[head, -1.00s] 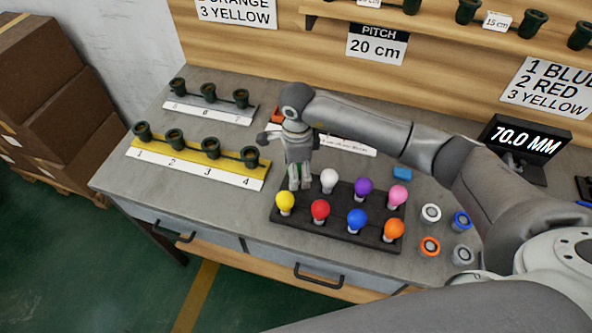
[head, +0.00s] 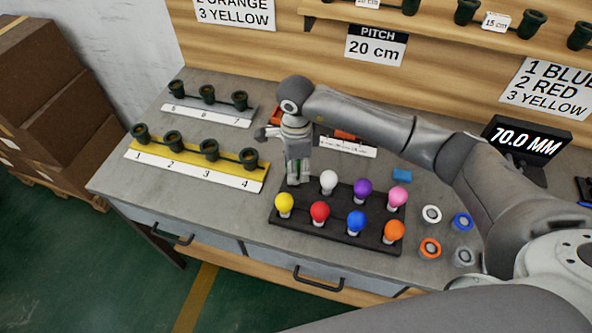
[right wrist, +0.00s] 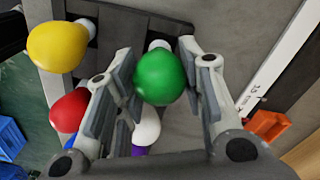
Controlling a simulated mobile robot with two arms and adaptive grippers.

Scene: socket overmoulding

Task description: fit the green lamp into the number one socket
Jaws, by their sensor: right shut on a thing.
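The green lamp (right wrist: 160,78) sits between the fingers of my right gripper (head: 298,178) in the right wrist view. The gripper is shut on it, pointing down at the back left corner of the black lamp tray (head: 312,234). In the head view the fingers hide most of the lamp. I cannot tell whether its base is clear of the tray. The number one socket (head: 140,133) is a dark green cup at the left end of the yellow strip (head: 190,155); it looks empty. My left gripper is not in view.
Yellow (head: 284,202), red (head: 320,211), white (head: 328,181) and several other lamps stand in the tray close by. A grey strip with sockets (head: 208,94) lies behind the yellow one. Bare table lies between tray and yellow strip. Coloured rings (head: 430,248) lie to the right.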

